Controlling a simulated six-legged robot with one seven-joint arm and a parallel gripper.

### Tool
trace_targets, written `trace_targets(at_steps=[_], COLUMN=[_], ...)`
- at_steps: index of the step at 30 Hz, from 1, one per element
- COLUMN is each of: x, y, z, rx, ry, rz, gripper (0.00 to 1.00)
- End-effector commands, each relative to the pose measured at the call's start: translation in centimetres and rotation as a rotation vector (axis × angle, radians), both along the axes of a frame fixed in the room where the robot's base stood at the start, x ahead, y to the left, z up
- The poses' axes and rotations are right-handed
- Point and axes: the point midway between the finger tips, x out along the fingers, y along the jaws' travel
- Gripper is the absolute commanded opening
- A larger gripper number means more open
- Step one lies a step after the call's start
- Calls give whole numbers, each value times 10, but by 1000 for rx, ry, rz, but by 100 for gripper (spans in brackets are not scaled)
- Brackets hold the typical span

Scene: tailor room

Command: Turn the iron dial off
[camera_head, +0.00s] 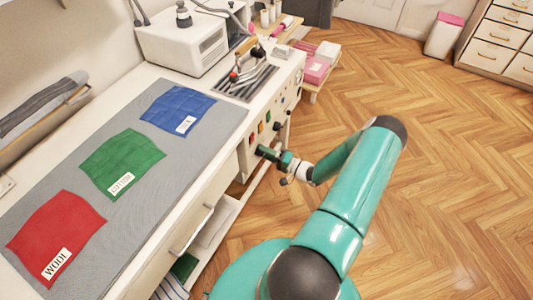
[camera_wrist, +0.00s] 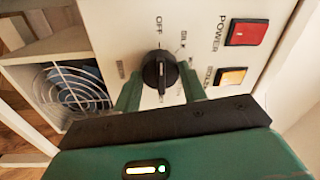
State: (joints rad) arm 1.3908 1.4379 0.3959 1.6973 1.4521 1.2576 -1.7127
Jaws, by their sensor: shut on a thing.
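The black iron dial (camera_wrist: 160,72) sits on a white control panel in the wrist view, with OFF printed above it and SILK and other labels to its upper right. Its ridge runs roughly up and down in the picture, one end toward OFF. I cannot tell for sure which end is the pointer. My gripper (camera_wrist: 160,90) is shut on the dial, one green finger on each side. In the head view, my gripper (camera_head: 272,156) is at the table's front panel and hides the dial. The iron (camera_head: 250,75) rests on its grille.
A red POWER button (camera_wrist: 245,32) and an amber button (camera_wrist: 230,76) are right of the dial. A fan grille (camera_wrist: 72,88) is to its left. Red (camera_head: 57,232), green (camera_head: 122,160) and blue (camera_head: 178,108) cloths lie on the grey mat. The wooden floor at right is clear.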

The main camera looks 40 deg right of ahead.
Motion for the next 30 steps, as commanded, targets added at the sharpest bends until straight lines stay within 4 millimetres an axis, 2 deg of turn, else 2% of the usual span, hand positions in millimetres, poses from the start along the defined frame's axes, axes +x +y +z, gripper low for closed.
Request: trace_targets(at_steps=[12,13,16,25,30], x=[-1,-1,-1,-1,-14], y=[-1,-1,-1,-1,-6], z=[0,0,0,0,-1], rx=[-9,-9,-8,-8,-9], ry=[-3,-3,-3,-3,-2], rz=[-1,-1,-1,-1,-2], gripper=[19,44,63,64,64])
